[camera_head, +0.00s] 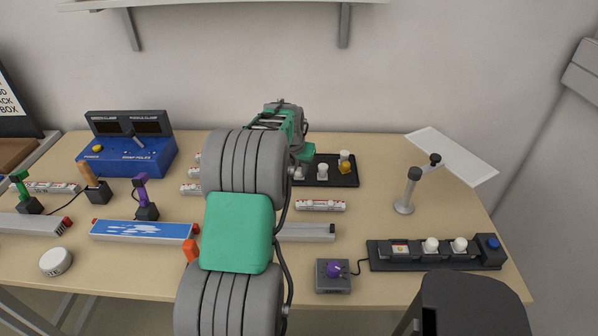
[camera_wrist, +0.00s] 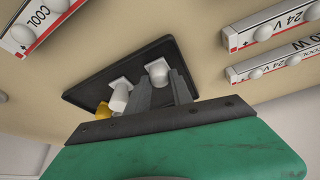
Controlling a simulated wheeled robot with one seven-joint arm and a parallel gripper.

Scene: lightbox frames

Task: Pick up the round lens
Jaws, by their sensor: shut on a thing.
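The round lens, a small white piece with a rounded end (camera_wrist: 157,70), is at the black tray (camera_wrist: 85,98), between my gripper's fingertips (camera_wrist: 164,82) in the wrist view. My gripper is shut on it. In the head view my gripper (camera_head: 300,163) reaches down over the left end of the tray (camera_head: 350,182). The lens shows there only as a small white bit (camera_head: 298,173) below the fingers. I cannot tell whether it still touches the tray.
A second white piece (camera_wrist: 119,97) and a yellow piece (camera_wrist: 103,109) stand close beside in the tray. Light bars marked 24 V (camera_wrist: 275,27) and COOL (camera_wrist: 40,22) lie nearby. A grey stand (camera_head: 406,195) and a black fixture (camera_head: 420,262) are at the right.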

